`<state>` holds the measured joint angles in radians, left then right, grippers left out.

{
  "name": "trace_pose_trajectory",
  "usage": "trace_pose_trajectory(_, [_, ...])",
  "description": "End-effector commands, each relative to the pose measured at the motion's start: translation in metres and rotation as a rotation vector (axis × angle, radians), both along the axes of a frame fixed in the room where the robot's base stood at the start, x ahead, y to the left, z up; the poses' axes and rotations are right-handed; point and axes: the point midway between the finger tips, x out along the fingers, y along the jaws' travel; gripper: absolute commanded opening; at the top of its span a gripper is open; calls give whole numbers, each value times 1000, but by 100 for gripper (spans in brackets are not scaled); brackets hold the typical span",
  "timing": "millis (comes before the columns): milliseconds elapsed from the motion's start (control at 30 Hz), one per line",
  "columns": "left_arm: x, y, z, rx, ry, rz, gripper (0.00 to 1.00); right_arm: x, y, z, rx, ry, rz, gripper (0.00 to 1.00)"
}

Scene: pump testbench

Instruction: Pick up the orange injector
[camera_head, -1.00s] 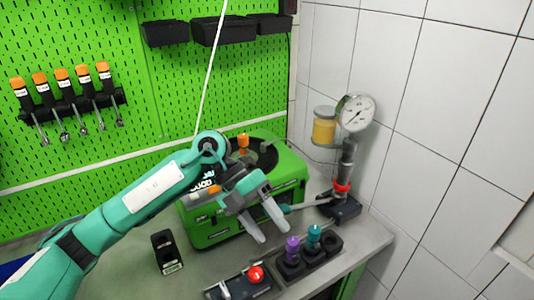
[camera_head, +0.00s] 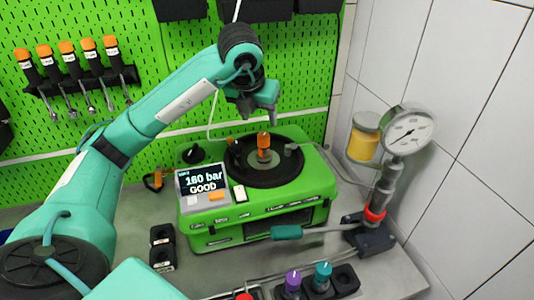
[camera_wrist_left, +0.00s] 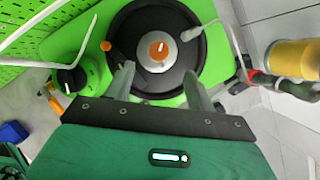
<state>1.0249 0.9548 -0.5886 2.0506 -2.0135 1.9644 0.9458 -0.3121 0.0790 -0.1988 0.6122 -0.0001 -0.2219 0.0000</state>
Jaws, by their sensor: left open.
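The orange injector (camera_head: 264,143) stands upright in the middle of the round black well on top of the green pump tester (camera_head: 262,218). In the left wrist view, the injector (camera_wrist_left: 158,50) is seen from above, just beyond the fingertips and roughly centred between them. My left gripper (camera_head: 259,114) is open and empty, pointing down above the injector, apart from it. Its two fingers also show in the left wrist view (camera_wrist_left: 159,69). My right gripper is not in view.
The tester's screen (camera_head: 202,186) reads "180 bar GOOD". A pressure gauge (camera_head: 409,130) and yellow jar (camera_head: 363,139) stand at right. A purple injector (camera_head: 293,282) and a teal one (camera_head: 322,274) sit in a black holder in front. A black holder (camera_head: 162,247) stands left.

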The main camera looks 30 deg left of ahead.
Motion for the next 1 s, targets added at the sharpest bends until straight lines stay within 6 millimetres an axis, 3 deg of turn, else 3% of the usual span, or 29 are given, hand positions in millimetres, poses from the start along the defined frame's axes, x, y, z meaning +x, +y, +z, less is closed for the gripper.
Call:
trace_pose_trajectory(67, [5, 1, -13, 0, 6, 0, 56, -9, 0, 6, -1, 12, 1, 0])
trace_pose_trajectory(167, [11, 3, -29, 0, 5, -1, 56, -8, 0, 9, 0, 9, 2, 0])
trace_pose_trajectory(300, [19, 4, -46, -1, 4, -1, 56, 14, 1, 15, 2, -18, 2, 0])
trace_pose_trajectory(467, [22, 4, -54, -1, 1, -3, 56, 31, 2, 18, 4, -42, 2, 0])
trace_pose_trajectory(800, [33, 8, -86, -2, 6, -1, 56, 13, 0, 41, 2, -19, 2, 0])
trace_pose_trajectory(1000, [39, 9, -102, -1, 1, -3, 56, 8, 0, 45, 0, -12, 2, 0])
